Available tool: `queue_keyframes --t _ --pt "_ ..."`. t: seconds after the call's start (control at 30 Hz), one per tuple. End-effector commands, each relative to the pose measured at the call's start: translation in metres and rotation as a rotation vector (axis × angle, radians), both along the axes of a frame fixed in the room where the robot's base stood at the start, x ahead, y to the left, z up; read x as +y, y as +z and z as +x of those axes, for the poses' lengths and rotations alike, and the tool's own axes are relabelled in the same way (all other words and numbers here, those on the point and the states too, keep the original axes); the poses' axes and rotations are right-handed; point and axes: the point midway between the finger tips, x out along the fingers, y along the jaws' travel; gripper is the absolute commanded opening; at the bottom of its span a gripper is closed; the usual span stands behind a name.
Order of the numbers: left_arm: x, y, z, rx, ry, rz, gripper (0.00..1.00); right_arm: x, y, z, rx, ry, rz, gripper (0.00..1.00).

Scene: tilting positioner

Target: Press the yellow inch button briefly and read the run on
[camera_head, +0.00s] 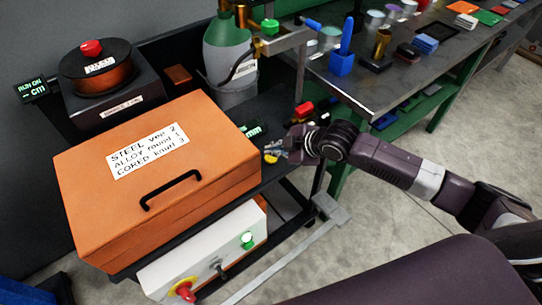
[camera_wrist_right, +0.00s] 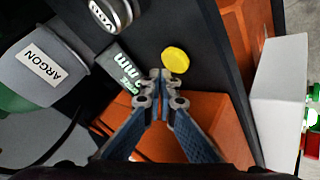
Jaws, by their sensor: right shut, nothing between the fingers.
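The yellow button (camera_wrist_right: 175,60) is a round disc on a dark surface in the right wrist view, and it also shows in the head view (camera_head: 270,158), partly hidden by my right gripper. My right gripper (camera_head: 277,151) is shut and empty, its fingertips beside the button; in the right wrist view the fingertips (camera_wrist_right: 160,76) appear just short of it. I cannot tell whether they touch. My left gripper is not in view.
An orange case (camera_head: 105,215) with a handle and label stands left of my gripper. A small display (camera_wrist_right: 128,72) reading "mm" lies near the button. A white control box (camera_head: 205,250) is below the case. A gas bottle (camera_head: 226,50) stands behind.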

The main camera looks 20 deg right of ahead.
Motion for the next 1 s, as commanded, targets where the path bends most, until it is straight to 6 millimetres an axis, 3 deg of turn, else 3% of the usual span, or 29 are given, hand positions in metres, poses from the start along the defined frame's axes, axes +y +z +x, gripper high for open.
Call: queue_keyframes --t 1.0 --pt "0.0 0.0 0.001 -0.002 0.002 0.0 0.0 0.0 -0.013 0.0 0.001 0.0 -0.001 0.0"
